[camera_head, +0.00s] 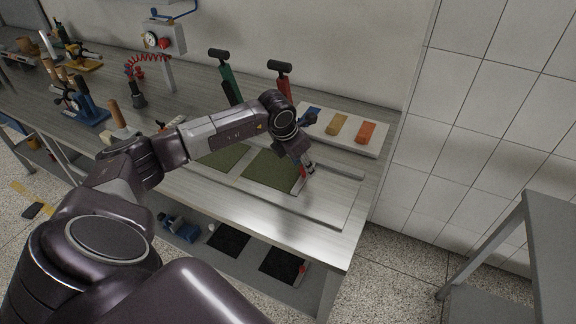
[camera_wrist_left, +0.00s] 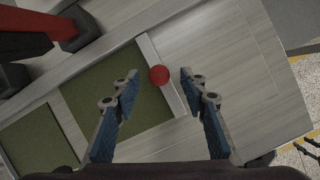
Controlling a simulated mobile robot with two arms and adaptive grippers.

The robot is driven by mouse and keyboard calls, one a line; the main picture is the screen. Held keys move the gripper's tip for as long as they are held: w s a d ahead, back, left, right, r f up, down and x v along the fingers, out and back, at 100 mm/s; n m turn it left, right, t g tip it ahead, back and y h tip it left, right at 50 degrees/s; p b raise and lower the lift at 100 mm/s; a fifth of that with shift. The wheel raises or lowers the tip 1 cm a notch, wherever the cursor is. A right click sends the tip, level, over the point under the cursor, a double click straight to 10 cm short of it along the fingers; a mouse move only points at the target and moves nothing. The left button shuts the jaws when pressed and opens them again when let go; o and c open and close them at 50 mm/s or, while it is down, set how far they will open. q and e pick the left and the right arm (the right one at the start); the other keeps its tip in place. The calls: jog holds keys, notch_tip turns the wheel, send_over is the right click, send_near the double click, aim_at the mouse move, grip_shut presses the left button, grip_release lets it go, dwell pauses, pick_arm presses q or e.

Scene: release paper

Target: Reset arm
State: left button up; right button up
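My left arm reaches in from the left over the workbench, and its left gripper (camera_head: 307,172) points down near the right end of the green pads. In the left wrist view the left gripper (camera_wrist_left: 159,80) is open, with its two blue-padded fingers well apart and nothing between them in its grasp. A round red knob (camera_wrist_left: 159,75) shows between and beyond the fingertips, beside the light strip at the edge of a green pad (camera_wrist_left: 115,100). That green pad also shows in the head view (camera_head: 268,170). My right gripper is in neither view.
A white tray (camera_head: 357,145) with blue, yellow and orange blocks lies at the back right. Green and red-handled tools (camera_head: 281,80) stand behind the arm. A grey stand (camera_head: 540,230) is at far right.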

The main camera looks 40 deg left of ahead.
pick_arm(q)
jog(key=v, duration=0.8)
jog(key=shift+r, duration=0.2)
